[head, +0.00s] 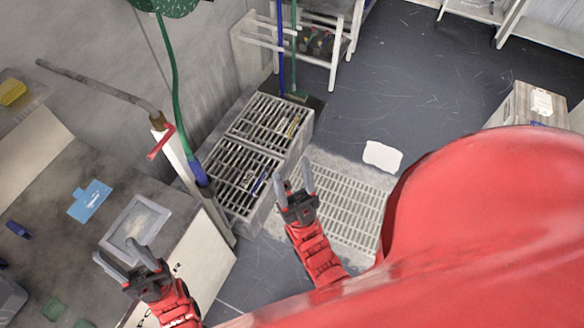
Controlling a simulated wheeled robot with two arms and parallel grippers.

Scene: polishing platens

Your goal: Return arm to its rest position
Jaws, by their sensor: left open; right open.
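My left gripper (125,255) is open and empty at the lower left, in front of the bench with a grey-framed tray (118,226). My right gripper (292,183) is open and empty near the middle of the view, its fingers pointing up the picture. It appears over the floor beside the slatted grey crates (243,157). My red arms come in from the bottom, and a large red part of my own body covers the lower right.
A work bench (60,185) at left carries a blue item (90,200). A white post with a red-handled valve (160,143) and green hose stands beside it. A white rack (335,60) stands behind.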

